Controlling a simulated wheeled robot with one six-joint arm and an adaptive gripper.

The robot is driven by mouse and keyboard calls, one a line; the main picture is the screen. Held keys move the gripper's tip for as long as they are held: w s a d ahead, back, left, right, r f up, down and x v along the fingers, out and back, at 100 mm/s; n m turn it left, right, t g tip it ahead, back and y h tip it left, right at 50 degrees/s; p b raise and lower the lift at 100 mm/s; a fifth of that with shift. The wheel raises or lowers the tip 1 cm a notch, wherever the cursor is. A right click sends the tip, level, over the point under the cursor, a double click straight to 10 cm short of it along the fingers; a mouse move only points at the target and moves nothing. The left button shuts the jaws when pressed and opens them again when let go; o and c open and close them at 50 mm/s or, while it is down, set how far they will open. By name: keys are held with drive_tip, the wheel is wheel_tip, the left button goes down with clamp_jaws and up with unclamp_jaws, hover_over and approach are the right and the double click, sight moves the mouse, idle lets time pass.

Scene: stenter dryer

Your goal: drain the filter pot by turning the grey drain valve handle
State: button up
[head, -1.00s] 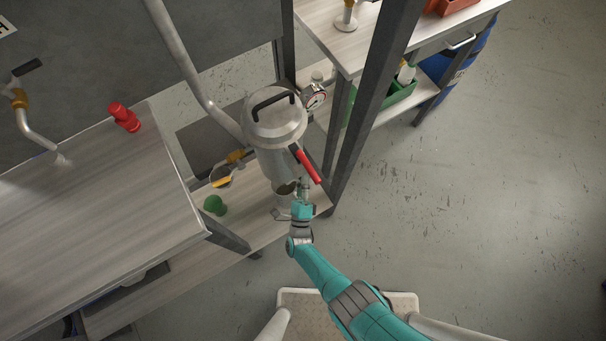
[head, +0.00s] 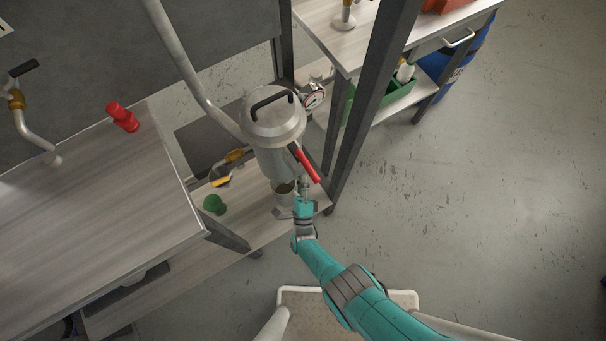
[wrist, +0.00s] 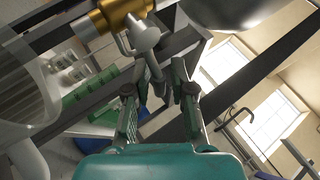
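The steel filter pot (head: 272,145) stands upright between the benches, with a black lid handle and a red-gripped lever (head: 307,166) at its side. My gripper (head: 304,185) is low beside the pot, just below the red grip. In the wrist view, the grey drain valve handle (wrist: 154,68) hangs from a brass valve body (wrist: 118,10). Its lower end lies between the two fingers of my gripper (wrist: 160,80), which stand apart with a gap. I cannot tell whether a finger touches it. In the head view I cannot make out the grey handle.
A metal container (head: 284,196) sits under the pot. A dark upright post (head: 372,100) stands close right of it. A pressure gauge (head: 313,95), a yellow-handled valve (head: 221,175) and a green knob-like object (head: 213,204) are nearby. The floor at right is clear.

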drive_tip(key=shift+o, duration=0.3)
drive_tip(key=shift+s+f, duration=0.2)
drive_tip(key=shift+s, duration=0.05)
drive_tip(key=s, duration=1.2)
drive_tip(key=shift+s+d+f, duration=0.15)
drive_tip(key=shift+s+d, duration=0.1)
drive_tip(key=shift+d, duration=0.05)
idle(0.6)
